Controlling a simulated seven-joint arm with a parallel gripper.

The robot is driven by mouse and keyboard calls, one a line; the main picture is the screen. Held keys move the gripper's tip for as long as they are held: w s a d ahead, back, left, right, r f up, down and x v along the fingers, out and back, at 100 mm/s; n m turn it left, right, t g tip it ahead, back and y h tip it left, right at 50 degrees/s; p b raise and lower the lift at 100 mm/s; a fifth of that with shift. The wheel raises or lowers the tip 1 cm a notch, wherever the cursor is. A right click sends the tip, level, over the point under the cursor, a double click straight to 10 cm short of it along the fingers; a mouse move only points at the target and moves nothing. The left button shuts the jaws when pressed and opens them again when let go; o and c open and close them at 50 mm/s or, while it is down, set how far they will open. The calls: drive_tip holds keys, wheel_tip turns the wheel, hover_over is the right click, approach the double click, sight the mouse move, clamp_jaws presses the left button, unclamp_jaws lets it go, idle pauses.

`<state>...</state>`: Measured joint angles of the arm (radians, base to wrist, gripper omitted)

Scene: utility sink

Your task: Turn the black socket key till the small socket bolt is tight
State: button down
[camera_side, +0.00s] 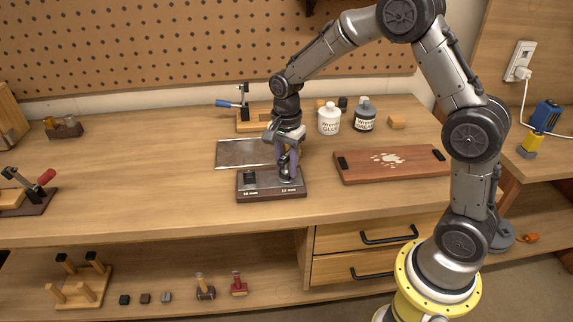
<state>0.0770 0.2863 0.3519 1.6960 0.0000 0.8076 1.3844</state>
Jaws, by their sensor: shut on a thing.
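A dark base block (270,192) with white lettering along its front edge sits on the bench, left of the middle. My gripper (288,172) points down over the right part of this block. It is shut on the black socket key, which is mostly hidden between the fingers. The small socket bolt cannot be made out beneath the fingers. A black square piece (250,175) stands on the left part of the block, apart from my gripper.
Behind the block lies a grey metal tray (232,153). A blue-handled clamp (232,104), a white glue bottle (329,119) and a dark-labelled bottle (364,116) stand farther back. A reddish board (410,172) lies to the right.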

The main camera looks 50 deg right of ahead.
sight(286, 155)
drive_tip(key=m, duration=0.4)
drive_tip(key=shift+f+m, duration=0.1)
drive_tip(key=shift+m, duration=0.3)
drive_tip(key=m, duration=0.5)
drive_tip(key=shift+f, duration=0.1)
drive_tip(key=shift+r, duration=2.3)
